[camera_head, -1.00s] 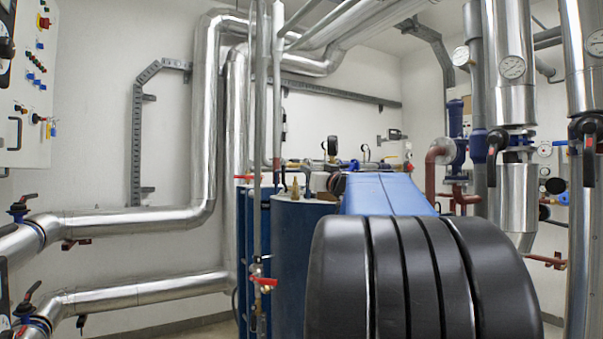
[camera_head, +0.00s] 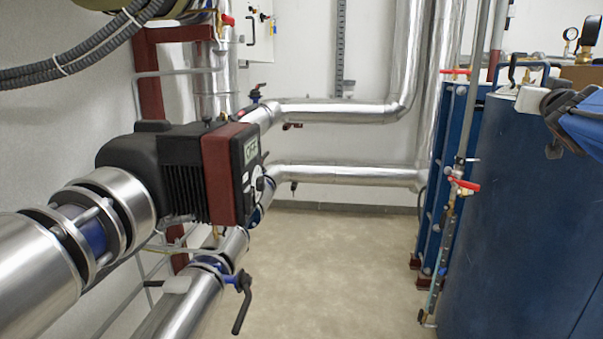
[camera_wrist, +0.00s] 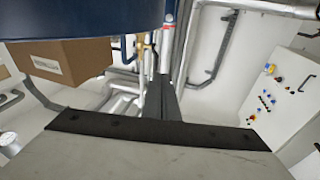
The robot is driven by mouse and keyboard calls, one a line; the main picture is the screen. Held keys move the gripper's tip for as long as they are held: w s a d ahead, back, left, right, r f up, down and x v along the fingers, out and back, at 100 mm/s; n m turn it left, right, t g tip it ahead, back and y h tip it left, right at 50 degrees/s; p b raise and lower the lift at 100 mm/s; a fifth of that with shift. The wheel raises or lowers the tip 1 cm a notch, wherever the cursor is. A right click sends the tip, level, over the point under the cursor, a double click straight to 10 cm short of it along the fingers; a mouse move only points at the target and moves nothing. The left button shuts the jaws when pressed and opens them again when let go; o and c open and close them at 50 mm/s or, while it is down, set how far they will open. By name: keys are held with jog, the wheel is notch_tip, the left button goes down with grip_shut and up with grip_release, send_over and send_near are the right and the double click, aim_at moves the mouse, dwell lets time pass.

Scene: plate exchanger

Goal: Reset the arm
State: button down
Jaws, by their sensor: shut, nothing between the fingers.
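My gripper (camera_wrist: 165,84) shows in the wrist view as dark fingers pressed together above a wide dark bar. It is shut and empty. Only part of my arm (camera_head: 580,118), blue and black, shows at the right edge of the head view. In the wrist view a white control panel (camera_wrist: 285,95) is at the right and a dark blue curved tank (camera_wrist: 80,15) is at the upper left. I cannot tell how far the fingers are from them.
A black and dark-red pump (camera_head: 185,170) sits on silver pipes at left in the head view. A blue tank (camera_head: 520,210) stands at right, beside a thin pipe with red-handled valves. Bare floor (camera_head: 320,265) lies between. A cardboard box (camera_wrist: 72,58) shows in the wrist view.

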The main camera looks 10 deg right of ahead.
jog(key=s+a+f+g+y, duration=0.1)
jog(key=s+a+f+g, duration=0.15)
jog(key=a+f, duration=0.5)
jog(key=s+a+f+n+g+y, duration=0.1)
jog(key=s+a+f+g, duration=0.2)
jog(key=f, duration=0.7)
jog(key=s+a+f+g+y, duration=0.1)
jog(key=s+a+f+y, duration=0.15)
jog(key=a+f, duration=0.5)
jog(key=s+a+f+n+g+y, duration=0.2)
jog(key=s+a+f+g, duration=0.1)
jog(key=s+a+f, duration=0.4)
jog(key=s+a+f+n+g+y, duration=0.2)
jog(key=s+a+f+n+g, duration=0.1)
jog(key=s+a+f, duration=0.4)
notch_tip(320, 180, down, 4)
jog(key=s, duration=0.2)
jog(key=shift+s+f, duration=0.2)
jog(key=shift+s, duration=0.1)
